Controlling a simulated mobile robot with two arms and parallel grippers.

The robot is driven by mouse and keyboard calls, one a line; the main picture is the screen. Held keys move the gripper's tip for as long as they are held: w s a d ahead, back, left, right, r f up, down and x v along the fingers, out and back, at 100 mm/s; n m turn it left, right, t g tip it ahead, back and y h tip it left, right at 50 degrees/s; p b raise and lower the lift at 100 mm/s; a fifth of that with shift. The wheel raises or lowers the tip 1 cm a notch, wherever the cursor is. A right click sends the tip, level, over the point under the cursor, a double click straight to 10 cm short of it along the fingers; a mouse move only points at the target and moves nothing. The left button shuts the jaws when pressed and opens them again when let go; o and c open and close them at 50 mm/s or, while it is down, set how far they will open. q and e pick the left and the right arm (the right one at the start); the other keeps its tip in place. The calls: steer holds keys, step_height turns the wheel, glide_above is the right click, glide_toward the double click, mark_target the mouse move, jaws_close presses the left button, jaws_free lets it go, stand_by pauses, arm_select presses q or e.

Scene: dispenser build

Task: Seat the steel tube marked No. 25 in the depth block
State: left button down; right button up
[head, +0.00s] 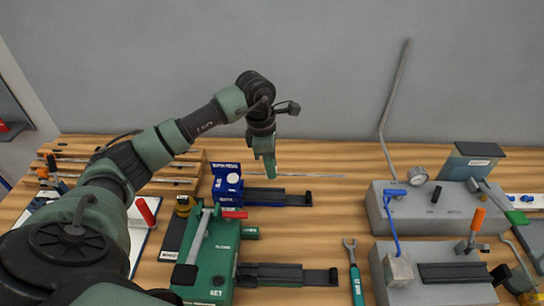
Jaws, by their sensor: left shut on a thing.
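My left gripper (269,163) reaches in from the left and points down over the back of the bench. It is shut on a thin grey steel tube (315,176), which runs roughly level to the right from the fingertips. No number can be read on the tube, and its left part is mostly hidden. A blue block (227,186) with a white label stands just left of and in front of the gripper. The label is too small to read, so I cannot tell if this is the depth block. My right gripper is not in view.
A green tool (213,262) marked SET stands in front of the blue block. Two grey blocks with fittings (435,274) fill the right side. A wrench (354,270) lies between. A wooden rack (186,165) is at the back left. The bench's middle back is mostly clear.

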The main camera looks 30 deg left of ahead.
arm_select(q)
steer(key=shift+f, duration=0.3)
steer(key=shift+s+d+f+b, duration=0.1)
steer(key=shift+f+b, duration=0.2)
steer(key=shift+b, duration=0.05)
steer(key=shift+f+b, duration=0.4)
steer(key=shift+f, duration=0.25)
steer(key=shift+f+b, duration=0.45)
steer(key=shift+f, duration=0.6)
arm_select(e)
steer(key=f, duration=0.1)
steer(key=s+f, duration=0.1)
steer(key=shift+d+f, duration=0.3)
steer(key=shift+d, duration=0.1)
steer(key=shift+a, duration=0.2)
arm_select(q)
steer(key=shift+f, duration=0.15)
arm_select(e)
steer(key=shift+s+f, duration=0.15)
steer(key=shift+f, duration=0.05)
arm_select(q)
steer(key=shift+f+b, duration=0.75)
steer(key=shift+b, duration=0.1)
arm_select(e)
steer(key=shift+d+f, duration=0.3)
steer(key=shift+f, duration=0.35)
